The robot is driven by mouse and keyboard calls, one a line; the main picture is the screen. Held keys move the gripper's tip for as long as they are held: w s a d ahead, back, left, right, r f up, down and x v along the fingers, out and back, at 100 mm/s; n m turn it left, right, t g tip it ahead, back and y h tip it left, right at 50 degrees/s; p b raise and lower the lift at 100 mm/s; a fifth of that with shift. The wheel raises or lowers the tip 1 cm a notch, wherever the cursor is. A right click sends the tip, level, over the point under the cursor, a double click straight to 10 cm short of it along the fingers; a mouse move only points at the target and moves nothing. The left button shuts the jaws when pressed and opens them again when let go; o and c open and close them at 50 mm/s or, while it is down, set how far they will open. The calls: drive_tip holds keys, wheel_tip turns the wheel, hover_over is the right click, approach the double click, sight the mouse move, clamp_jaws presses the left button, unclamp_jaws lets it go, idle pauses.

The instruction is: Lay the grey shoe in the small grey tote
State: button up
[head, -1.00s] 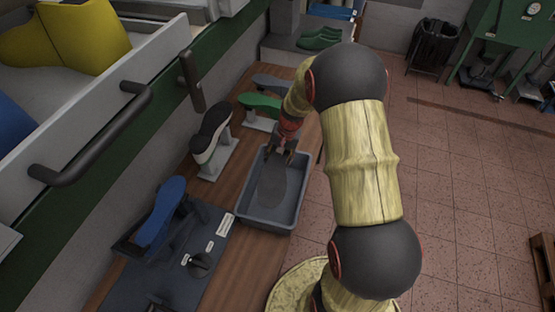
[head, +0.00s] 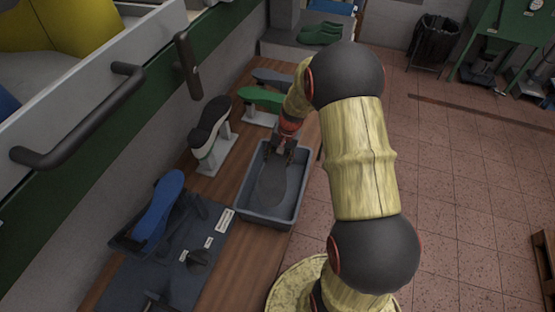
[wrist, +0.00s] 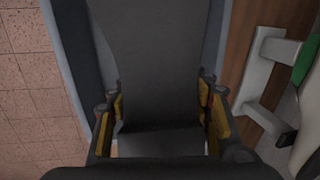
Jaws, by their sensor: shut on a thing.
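The grey shoe (head: 271,184) is sole-like and dark grey. In the head view it lies lengthwise within the walls of the small grey tote (head: 270,219), on the wooden bench. My gripper (head: 283,151) is at the far end of the tote, shut on the far end of the shoe. In the wrist view the shoe (wrist: 158,60) runs away from between the yellow-padded fingers of my gripper (wrist: 160,118). A tote wall (wrist: 72,50) shows to the left of it. I cannot tell whether the shoe touches the tote floor.
Left of the tote, a black-and-white shoe (head: 208,124) and a green shoe (head: 262,97) sit on grey stands. My arm hangs over the right side of the bench.

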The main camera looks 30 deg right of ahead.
idle(0.4)
drive_tip(key=o, duration=1.6)
drive_tip(key=shift+c, duration=0.2)
drive_tip(key=r, duration=0.4)
drive_tip(key=s+d+r, duration=0.1)
drive_tip(key=r, duration=0.6)
drive_tip(key=shift+s+d+r, duration=0.3)
drive_tip(key=shift+d+r, duration=0.05)
drive_tip(key=shift+r, duration=0.05)
